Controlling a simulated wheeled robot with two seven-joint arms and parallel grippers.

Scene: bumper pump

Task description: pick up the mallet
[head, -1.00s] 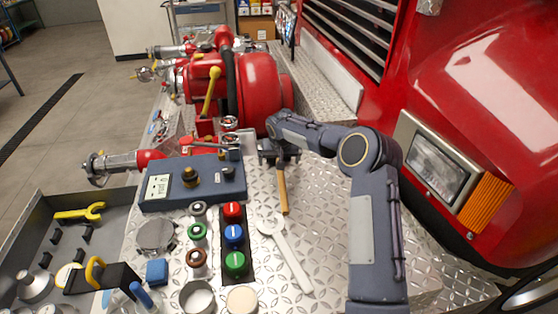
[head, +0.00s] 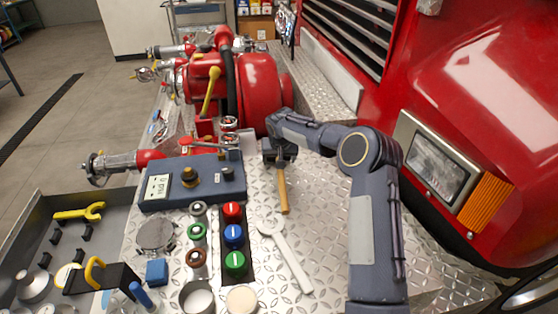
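The mallet (head: 283,190) lies on the diamond-plate deck, its wooden handle pointing toward the front of the picture. Its dark head end is at the same spot as my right gripper (head: 278,156), and the two are hard to tell apart. My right arm comes in from the right and bends down over the mallet's head end. The fingers are small and dark, so I cannot tell whether they are open or closed on it. My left gripper is not in view.
A blue gauge box (head: 205,188) and a red, blue and green button panel (head: 234,236) are left of the mallet. A pale wrench (head: 287,256) lies in front of it. The red pump (head: 258,88) stands behind. Bare deck (head: 325,205) lies to the right.

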